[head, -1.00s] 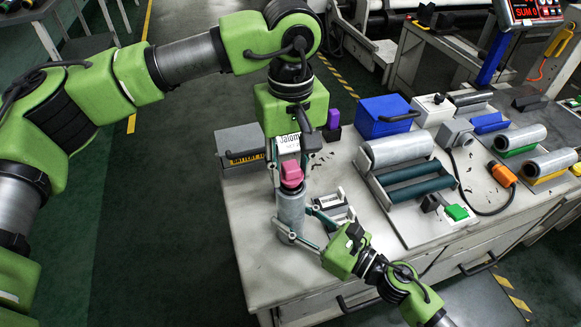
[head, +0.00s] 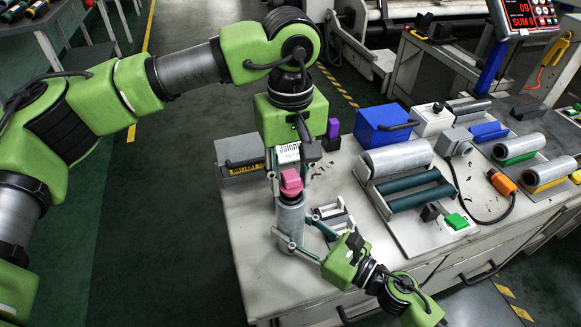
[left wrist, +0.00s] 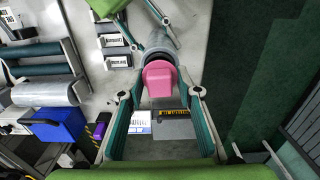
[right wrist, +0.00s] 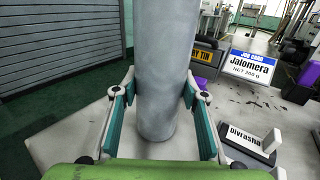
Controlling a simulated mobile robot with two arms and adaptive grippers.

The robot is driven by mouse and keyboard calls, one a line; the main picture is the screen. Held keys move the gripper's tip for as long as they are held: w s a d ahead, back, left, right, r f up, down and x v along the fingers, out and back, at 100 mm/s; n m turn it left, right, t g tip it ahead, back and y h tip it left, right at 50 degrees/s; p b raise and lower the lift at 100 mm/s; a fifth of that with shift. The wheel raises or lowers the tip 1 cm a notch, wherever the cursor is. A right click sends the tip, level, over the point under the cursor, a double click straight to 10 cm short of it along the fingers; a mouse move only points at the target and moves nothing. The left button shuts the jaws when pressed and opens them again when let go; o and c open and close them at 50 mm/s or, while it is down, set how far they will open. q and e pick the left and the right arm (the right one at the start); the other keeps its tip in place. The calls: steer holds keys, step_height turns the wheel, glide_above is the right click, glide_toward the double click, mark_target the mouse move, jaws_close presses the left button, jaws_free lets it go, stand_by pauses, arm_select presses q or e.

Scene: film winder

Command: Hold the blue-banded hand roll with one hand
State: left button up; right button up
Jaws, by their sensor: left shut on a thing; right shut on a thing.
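A grey hand roll (head: 290,222) stands upright at the table's near left edge, a pink knob (head: 291,182) at its top. No blue band shows on its visible surface. My left gripper (head: 290,174) reaches down from above and is shut on the pink knob; the left wrist view shows the knob (left wrist: 159,79) between the fingers. My right gripper (head: 296,234) comes in from the lower right and is shut around the lower part of the roll.
A blue cradle (head: 488,131) lies right of the winder (head: 397,158). Grey rolls on green (head: 517,146) and yellow (head: 548,168) cradles lie farther right. A blue box (head: 383,125) stands behind the winder. Small labelled stands (head: 336,218) sit close right of the held roll.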

mark_target(291, 173)
arm_select(q)
steer(key=shift+r, duration=0.4)
steer(key=shift+f, duration=1.05)
stand_by(1.0)
steer(key=o, duration=1.2)
step_height(291, 173, up, 12)
arm_select(e)
steer(key=o, duration=1.2)
steer(key=shift+c, duration=0.2)
